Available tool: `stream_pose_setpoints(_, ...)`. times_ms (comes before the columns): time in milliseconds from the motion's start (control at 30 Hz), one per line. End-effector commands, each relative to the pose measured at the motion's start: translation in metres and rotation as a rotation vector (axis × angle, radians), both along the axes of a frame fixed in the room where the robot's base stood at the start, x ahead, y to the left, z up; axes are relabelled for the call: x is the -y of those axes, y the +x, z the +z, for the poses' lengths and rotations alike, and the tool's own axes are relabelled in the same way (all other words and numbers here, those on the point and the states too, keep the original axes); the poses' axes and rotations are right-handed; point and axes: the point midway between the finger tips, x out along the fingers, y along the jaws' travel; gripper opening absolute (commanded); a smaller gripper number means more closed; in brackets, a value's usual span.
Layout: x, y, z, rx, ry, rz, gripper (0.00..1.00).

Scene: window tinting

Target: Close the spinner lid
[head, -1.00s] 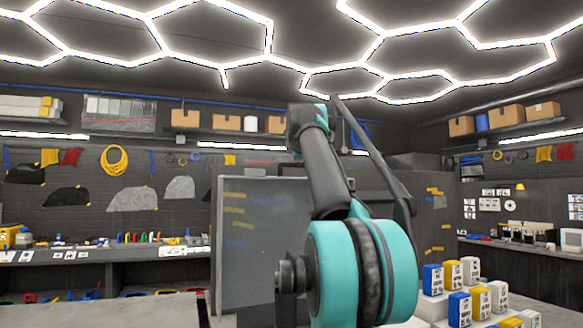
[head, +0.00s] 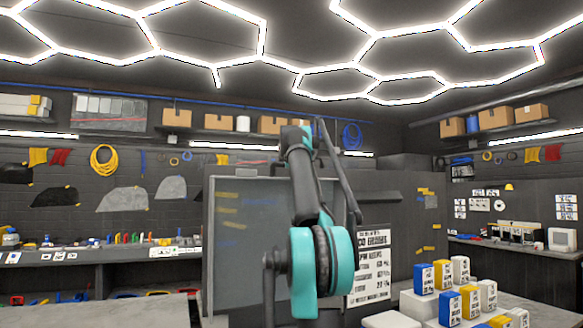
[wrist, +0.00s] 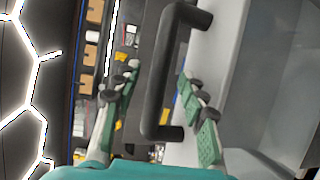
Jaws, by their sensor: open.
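In the wrist view a thick black bar handle (wrist: 160,75) is fixed by its two ends to a pale grey panel (wrist: 215,45), which looks like part of the lid. My gripper (wrist: 158,112) is open, with one finger on each side of the handle in the picture. I cannot tell whether the handle is within the fingers' depth, and no contact is clear. In the head view my arm hides what lies behind it. The spinner as a whole cannot be made out, nor can the lid's angle.
A grey framed panel (head: 240,245) stands left of my arm, and a printed poster (head: 370,272) shows to its right. Blue, yellow and white containers (head: 455,290) stand on a table at lower right. A long workbench (head: 90,255) runs along the left wall.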

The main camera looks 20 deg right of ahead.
Motion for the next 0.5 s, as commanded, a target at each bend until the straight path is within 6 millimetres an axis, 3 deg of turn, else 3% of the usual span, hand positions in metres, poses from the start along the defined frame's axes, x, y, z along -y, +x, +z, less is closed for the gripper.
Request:
stream_pose_setpoints(200, 0.008, 0.019, -0.002, 0.0, 0.0, 0.0, 0.42)
stream_pose_setpoints(500, 0.011, 0.028, -0.004, 0.0, 0.0, 0.0, 0.42)
